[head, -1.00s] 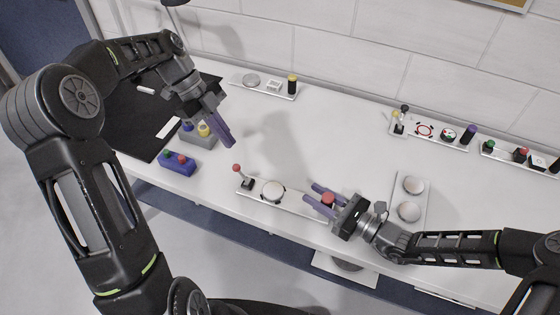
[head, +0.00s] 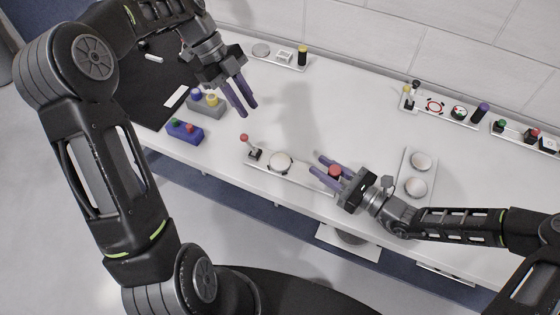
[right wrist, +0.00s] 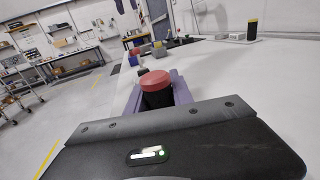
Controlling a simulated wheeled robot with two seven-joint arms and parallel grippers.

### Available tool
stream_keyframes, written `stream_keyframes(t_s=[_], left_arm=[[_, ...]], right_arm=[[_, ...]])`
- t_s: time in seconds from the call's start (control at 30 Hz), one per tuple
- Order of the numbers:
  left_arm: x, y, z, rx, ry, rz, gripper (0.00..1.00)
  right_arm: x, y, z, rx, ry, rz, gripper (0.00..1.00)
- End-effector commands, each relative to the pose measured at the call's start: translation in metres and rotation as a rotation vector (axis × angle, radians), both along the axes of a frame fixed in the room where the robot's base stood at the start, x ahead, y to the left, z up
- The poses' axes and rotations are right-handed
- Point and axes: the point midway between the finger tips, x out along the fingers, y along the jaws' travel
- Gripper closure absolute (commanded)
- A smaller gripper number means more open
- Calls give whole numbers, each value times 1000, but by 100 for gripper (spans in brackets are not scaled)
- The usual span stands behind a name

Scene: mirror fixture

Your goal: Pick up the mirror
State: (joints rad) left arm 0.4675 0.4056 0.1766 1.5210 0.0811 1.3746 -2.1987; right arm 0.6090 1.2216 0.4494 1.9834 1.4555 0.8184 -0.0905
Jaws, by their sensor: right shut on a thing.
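No thing is plainly marked as the mirror; a round pale disc (head: 281,162) on a narrow white fixture plate (head: 310,180) at the table's front edge may be it. A red-ball joystick (head: 250,145) stands at the plate's left end. A red-capped black knob (right wrist: 155,88) is at the other end and also shows in the head view (head: 335,171). My right gripper (head: 316,163) is shut on this knob, one purple finger on each side. My left gripper (head: 248,110) hangs empty above the table, up and left of the disc, its fingers apart.
A grey box (head: 207,106) and a blue box (head: 185,132) with buttons stand left of my left gripper. A white plate (head: 404,174) with two round discs lies right. More control plates (head: 441,111) line the wall. The table's middle is clear.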

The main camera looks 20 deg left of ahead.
Motion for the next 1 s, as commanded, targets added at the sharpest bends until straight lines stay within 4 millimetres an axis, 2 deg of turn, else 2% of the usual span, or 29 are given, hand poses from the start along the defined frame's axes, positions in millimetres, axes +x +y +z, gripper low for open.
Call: stream_keyframes(t_s=[0.03, 0.13, 0.2, 0.3, 0.4, 0.53, 0.7, 1.0], left_arm=[[0, -19, 6, 4, -9, -49, 74], [-8, -56, 8, 61, -18, -162, 66], [-16, -81, 4, 146, -15, -213, 60], [-27, -104, -11, 321, -23, -208, 52], [-29, -107, -25, 448, -47, -126, 44], [-25, -96, -40, 532, -64, 18, 33], [-16, -94, -42, 545, -70, 140, 20], [-16, -94, -42, 545, -64, 154, 20]], right_arm=[[0, 0, 0, 0, 0, 1, 100], [0, 0, 0, 0, 0, 1, 100], [0, 0, 0, 0, 0, 1, 100], [0, 0, 0, -1, 0, 0, 100], [0, 0, 0, 0, 0, 0, 100], [0, 0, 0, 0, 0, 0, 100], [0, 0, 0, 0, 0, 0, 100], [0, 0, 0, 0, 0, 0, 100]])
